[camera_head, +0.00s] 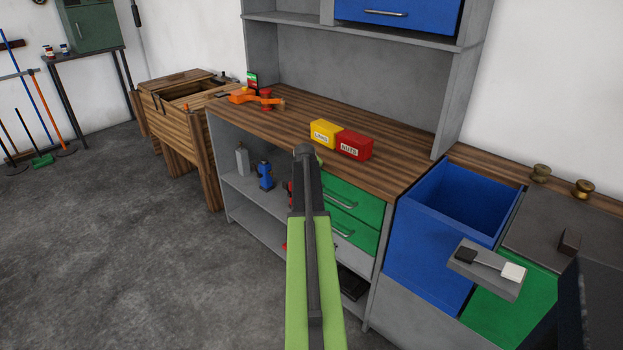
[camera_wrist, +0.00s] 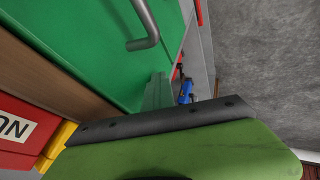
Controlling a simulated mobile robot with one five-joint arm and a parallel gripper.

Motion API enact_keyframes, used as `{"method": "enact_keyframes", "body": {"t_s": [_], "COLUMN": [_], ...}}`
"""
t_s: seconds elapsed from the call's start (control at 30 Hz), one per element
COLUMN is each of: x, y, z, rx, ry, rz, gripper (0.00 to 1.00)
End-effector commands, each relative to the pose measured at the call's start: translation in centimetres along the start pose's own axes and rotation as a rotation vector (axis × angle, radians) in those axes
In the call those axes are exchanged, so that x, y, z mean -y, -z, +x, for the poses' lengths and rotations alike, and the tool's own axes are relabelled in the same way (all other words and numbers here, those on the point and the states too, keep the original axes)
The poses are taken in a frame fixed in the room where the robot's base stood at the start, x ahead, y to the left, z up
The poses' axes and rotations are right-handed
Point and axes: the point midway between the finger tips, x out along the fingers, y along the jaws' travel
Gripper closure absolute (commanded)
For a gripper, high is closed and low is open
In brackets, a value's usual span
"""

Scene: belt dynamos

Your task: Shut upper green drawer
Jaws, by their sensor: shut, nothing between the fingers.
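The upper green drawer (camera_head: 349,198) is in the wooden-topped workbench, with a bar handle on its front. My arm hides its left part in the head view. Its front looks about flush with the bench, but I cannot tell whether it is fully shut. The wrist view shows a green drawer front (camera_wrist: 85,45) with its metal handle close by. My gripper (camera_wrist: 160,125), green with a dark bolted strip, is shut and empty beside that front. Contact cannot be told. In the head view my arm mostly hides the gripper.
A lower green drawer (camera_head: 357,232) sits beneath. A yellow box (camera_head: 324,132) and a red NUTS box (camera_head: 354,145) stand on the worktop (camera_head: 395,172). An open blue bin (camera_head: 425,240) is at right. The floor (camera_head: 150,270) at left is clear.

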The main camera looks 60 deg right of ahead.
Motion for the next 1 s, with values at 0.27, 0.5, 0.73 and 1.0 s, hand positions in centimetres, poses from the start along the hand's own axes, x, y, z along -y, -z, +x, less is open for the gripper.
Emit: {"method": "enact_keyframes", "body": {"t_s": [0.27, 0.5, 0.73, 1.0], "x": [-0.3, 0.9, 4.1, 4.0], "y": [0.6, 0.8, 0.6, 0.6], "z": [0.1, -0.5, -4.1, -11.3], "rx": [-0.01, -0.012, -0.006, -0.005], "ry": [-0.018, -0.014, -0.003, -0.001], "rz": [-0.011, -0.014, -0.013, -0.01], "gripper": [1.0, 1.0, 1.0, 1.0]}}
